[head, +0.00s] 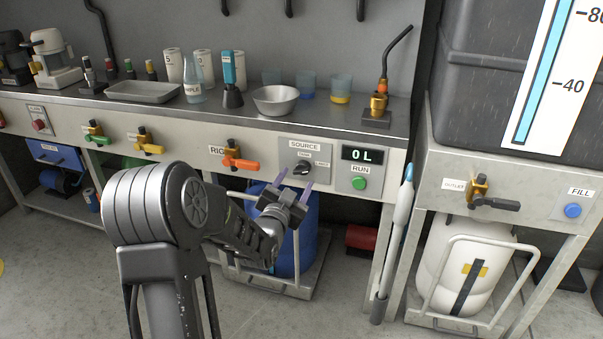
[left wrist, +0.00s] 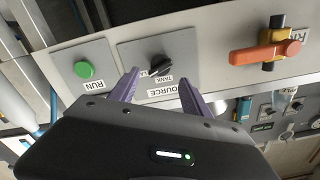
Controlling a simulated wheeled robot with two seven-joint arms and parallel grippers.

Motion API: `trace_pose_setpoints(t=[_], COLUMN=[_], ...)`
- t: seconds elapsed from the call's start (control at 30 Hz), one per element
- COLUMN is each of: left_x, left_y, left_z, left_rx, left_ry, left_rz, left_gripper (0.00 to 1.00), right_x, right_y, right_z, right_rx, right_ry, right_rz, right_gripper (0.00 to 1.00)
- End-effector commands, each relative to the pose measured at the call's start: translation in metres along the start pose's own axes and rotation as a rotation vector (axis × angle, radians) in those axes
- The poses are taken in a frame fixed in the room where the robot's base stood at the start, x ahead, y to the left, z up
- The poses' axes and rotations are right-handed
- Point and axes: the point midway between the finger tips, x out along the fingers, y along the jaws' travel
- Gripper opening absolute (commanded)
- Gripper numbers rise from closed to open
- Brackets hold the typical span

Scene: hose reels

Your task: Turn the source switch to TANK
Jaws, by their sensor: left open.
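The source switch (head: 303,168) is a black rotary knob on a grey plate headed SOURCE, on the bench's front panel. It also shows, upside down, in the left wrist view (left wrist: 159,66). A small label sits above the knob and another to its right; the lettering is too small to read surely in the head view. My left gripper (head: 294,184) is open and empty, its purple fingers pointing at the plate just below and in front of the knob. In the left wrist view the knob shows beyond the gap between the fingertips (left wrist: 160,80), apart from them. My right gripper is not in view.
The green RUN button (head: 359,183) and a display (head: 362,154) reading 0 L are right of the switch. An orange-handled valve (head: 240,162) sticks out to its left. A blue drum (head: 290,235) stands below. Glassware, a bowl and a torch stand on the bench top.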

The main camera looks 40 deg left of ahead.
Motion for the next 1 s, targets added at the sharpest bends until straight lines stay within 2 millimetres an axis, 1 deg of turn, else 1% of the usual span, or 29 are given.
trace_pose_setpoints(t=[0.1, 0.3, 0.43, 0.67, 0.7, 0.77, 1.0], left_x=[0.020, 0.047, 0.055, 0.056, 0.056, 0.056, 0.056], left_y=[0.002, 0.001, 0.001, 0.001, 0.001, 0.001, 0.001], left_z=[0.002, 0.002, 0.001, 0.001, 0.001, 0.001, 0.001], left_rx=[0.000, -0.001, -0.001, -0.002, -0.002, -0.002, -0.002], left_ry=[0.001, 0.000, 0.000, -0.001, -0.001, -0.001, -0.001], left_rz=[0.001, 0.001, 0.001, 0.001, 0.001, 0.001, 0.001], left_gripper=[0.56, 0.56, 0.56, 0.56, 0.55, 0.50, 0.30], right_x=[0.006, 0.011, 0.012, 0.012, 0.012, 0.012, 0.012], right_y=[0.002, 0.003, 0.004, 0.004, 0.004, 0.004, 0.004], right_z=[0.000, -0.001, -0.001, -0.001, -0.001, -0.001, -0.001], right_rx=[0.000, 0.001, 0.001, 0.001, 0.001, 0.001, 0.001], right_ry=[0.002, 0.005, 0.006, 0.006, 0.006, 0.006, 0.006], right_rz=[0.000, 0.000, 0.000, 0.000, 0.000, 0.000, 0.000], right_gripper=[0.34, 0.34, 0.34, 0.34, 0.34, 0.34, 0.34])
